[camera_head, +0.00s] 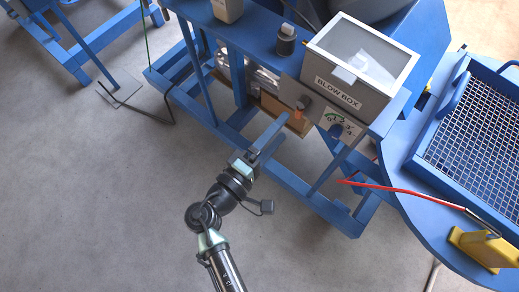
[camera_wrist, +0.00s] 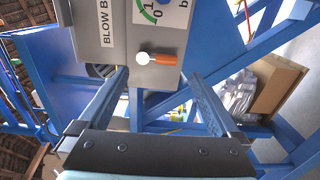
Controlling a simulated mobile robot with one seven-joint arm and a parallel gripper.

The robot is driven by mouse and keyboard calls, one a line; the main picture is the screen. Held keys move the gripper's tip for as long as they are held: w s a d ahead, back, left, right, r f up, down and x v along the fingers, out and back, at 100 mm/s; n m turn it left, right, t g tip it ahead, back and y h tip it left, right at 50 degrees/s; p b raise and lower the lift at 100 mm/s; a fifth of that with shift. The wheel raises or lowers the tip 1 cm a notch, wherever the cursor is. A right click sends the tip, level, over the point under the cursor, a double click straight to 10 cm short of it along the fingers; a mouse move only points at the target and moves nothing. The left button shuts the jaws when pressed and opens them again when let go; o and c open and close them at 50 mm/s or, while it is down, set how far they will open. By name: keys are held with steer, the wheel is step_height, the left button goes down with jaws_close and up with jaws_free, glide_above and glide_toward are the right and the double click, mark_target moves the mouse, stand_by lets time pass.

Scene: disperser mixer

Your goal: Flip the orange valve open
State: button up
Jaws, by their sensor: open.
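The orange valve (camera_wrist: 166,60) is a small orange handle beside a white round knob, under the grey blow box panel in the wrist view. It also shows as a small orange spot below the box in the head view (camera_head: 298,115). My gripper (camera_wrist: 157,75) is open and empty, its two fingers spread on either side of the valve as seen from the wrist. In the head view my gripper (camera_head: 283,129) reaches toward the valve from the lower left. I cannot tell whether any finger touches it.
The grey blow box (camera_head: 355,68) carries a dial gauge (camera_head: 341,126) beside the valve. Blue frame bars (camera_head: 305,190) run below. A cardboard box (camera_wrist: 279,86) lies behind.

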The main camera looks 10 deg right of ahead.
steer(key=b+v, duration=0.1)
steer(key=v, duration=0.6)
steer(key=shift+a, duration=0.1)
